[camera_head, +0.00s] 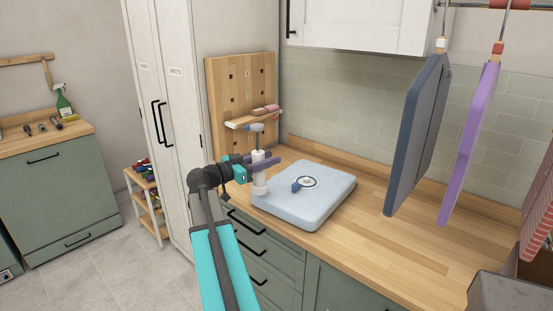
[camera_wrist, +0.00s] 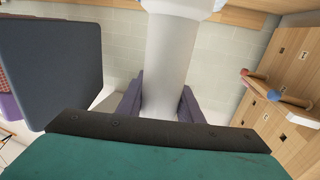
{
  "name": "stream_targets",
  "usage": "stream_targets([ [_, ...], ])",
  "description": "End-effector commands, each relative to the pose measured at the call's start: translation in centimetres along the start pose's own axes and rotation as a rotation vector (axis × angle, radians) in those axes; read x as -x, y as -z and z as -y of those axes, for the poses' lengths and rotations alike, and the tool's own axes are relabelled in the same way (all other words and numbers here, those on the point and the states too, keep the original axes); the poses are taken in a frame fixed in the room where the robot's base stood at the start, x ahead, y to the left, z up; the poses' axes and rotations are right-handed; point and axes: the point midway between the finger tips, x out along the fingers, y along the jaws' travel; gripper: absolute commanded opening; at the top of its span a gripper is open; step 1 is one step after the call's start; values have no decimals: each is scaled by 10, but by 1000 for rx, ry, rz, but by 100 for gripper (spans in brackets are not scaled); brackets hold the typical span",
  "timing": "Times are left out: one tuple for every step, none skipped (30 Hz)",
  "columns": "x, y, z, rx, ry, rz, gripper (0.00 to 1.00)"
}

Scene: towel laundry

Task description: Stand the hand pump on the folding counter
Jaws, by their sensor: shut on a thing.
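The hand pump (camera_head: 259,181) is a white upright cylinder with a grey-blue handle on top. My gripper (camera_head: 262,161) is shut on its body, with purple fingers on either side. In the wrist view the white pump (camera_wrist: 168,65) runs between the two fingers (camera_wrist: 160,97). The folding counter (camera_head: 375,240) is a wooden worktop over green drawers. The pump's lower end appears at the left corner of a pale blue flat bag (camera_head: 325,204) lying on the counter. I cannot tell whether it touches the bag or hangs above it.
The bag has a round valve with a blue cap (camera_head: 303,184). A pegboard with a small shelf (camera_head: 240,121) stands behind the pump. Dark blue (camera_head: 415,140) and purple (camera_head: 468,145) towels hang at the right. The counter's middle right is clear.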

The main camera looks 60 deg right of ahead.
Motion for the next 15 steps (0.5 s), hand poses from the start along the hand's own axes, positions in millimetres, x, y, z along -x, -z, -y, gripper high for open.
stream_targets([
  [11, -3, 5, 1, 19, -2, 0],
  [18, -5, 9, 1, 30, -2, 0],
  [28, -8, 13, 0, 45, -2, 0],
  [36, -10, 17, 0, 57, -2, 0],
  [44, -13, 21, 0, 71, -2, 0],
  [55, -17, 26, 1, 89, -2, 0],
  [64, -19, 29, 1, 103, -2, 0],
  [73, -22, 33, 1, 117, -2, 0],
  [85, -25, 37, 1, 136, -3, 0],
  [94, -28, 41, 0, 150, -3, 0],
  [103, -31, 44, 0, 164, -3, 0],
  [115, -34, 48, 0, 183, -3, 0],
  [125, -37, 51, 1, 197, -3, 0],
  [134, -40, 53, 1, 211, -4, 0],
  [146, -43, 57, 1, 230, -4, 0],
])
